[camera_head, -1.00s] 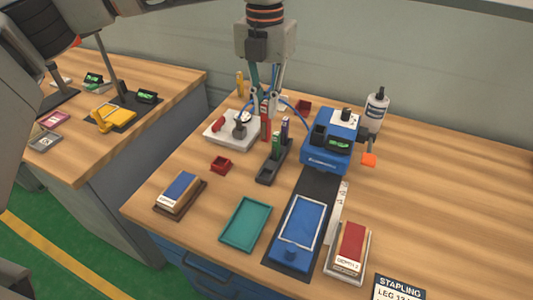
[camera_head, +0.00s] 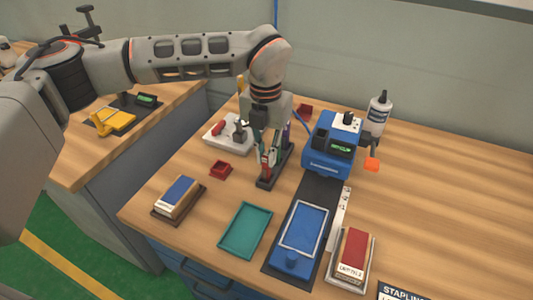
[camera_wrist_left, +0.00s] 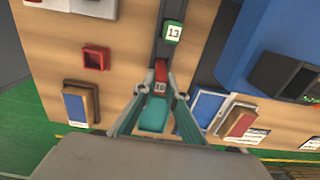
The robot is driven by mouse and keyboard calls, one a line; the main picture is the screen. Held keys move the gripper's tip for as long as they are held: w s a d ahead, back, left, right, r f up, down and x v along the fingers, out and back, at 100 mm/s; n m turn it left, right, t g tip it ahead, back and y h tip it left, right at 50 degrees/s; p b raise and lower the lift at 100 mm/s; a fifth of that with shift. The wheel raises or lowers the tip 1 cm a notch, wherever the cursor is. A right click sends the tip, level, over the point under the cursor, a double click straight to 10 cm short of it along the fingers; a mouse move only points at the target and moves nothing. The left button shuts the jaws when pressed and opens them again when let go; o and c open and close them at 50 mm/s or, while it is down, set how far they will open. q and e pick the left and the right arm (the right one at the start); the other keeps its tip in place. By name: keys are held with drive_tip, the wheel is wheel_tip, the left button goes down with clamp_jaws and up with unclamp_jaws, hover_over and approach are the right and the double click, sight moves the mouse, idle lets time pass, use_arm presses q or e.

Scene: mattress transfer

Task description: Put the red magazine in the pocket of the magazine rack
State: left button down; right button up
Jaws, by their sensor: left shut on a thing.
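My left gripper (camera_head: 267,158) reaches down over the front part of the dark magazine rack (camera_head: 266,183). It is shut on the red magazine (camera_head: 265,168), which looks upright at the front pocket. I cannot tell how far its lower end is inside the pocket. In the left wrist view the red magazine (camera_wrist_left: 161,71) shows a white label between the fingertips (camera_wrist_left: 161,90). A green magazine (camera_wrist_left: 173,31) labelled 13 stands farther back in the rack; in the head view the gripper mostly hides it. My right gripper is not in view.
A small red bin (camera_head: 220,170) and a white fixture (camera_head: 226,135) stand left of the rack, a blue machine (camera_head: 329,150) right. A teal tray (camera_head: 246,230), blue-topped block (camera_head: 179,195) and red-topped block (camera_head: 353,255) lie nearer. The table's right side is clear.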

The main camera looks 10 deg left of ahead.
use_arm(q)
drive_tip(key=c, duration=2)
unclamp_jaws()
drive_tip(key=shift+c, duration=0.2)
wheel_tip(320, 180, up, 12)
drive_tip(key=p, duration=0.1)
drive_tip(key=shift+r, duration=0.1)
